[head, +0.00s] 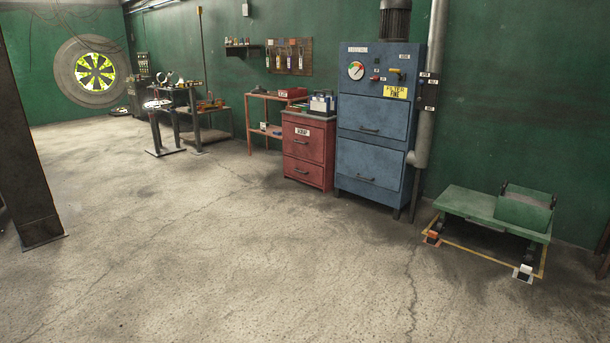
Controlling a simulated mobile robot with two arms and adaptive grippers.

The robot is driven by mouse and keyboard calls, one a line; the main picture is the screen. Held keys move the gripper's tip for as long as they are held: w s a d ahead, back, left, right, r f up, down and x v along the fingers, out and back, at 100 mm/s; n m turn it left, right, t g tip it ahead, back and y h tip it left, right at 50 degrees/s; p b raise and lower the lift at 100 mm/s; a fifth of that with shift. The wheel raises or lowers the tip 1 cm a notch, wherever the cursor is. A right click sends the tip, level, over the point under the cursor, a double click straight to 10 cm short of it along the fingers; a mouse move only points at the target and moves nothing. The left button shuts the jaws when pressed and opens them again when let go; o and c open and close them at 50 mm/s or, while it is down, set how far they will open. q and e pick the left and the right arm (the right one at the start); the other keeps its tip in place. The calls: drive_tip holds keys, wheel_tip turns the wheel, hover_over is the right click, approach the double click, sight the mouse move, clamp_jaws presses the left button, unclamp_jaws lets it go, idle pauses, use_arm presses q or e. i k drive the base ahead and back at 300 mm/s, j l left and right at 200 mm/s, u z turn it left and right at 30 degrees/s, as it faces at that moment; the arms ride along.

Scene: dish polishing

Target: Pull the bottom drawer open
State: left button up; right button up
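Two units with stacked drawers stand against the green back wall. A blue cabinet (345,103) has a lower drawer (370,166) with a handle (365,179), and an upper one above it. A red cabinet (288,125) to its left has a lower drawer (304,172) with a handle and an upper one with a white label. All these fronts look shut. The frame does not show which bottom drawer the task names. Neither of my grippers is in view, and both units are some distance off.
A green cart (470,204) stands at the right inside a yellow floor outline. A grey pipe (430,90) runs beside the blue cabinet. An orange shelf (260,112) is left of the red one. A dark post (25,170) stands at the left. The concrete floor (230,250) between is clear.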

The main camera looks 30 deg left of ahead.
sight(314, 173)
drive_tip(key=i+j+u, duration=0.55)
drive_tip(key=i+u, duration=0.15)
drive_tip(key=i+j+u, duration=0.25)
drive_tip(key=i, duration=0.85)
drive_tip(key=i+u, duration=0.25)
drive_tip(key=i, duration=3.8)
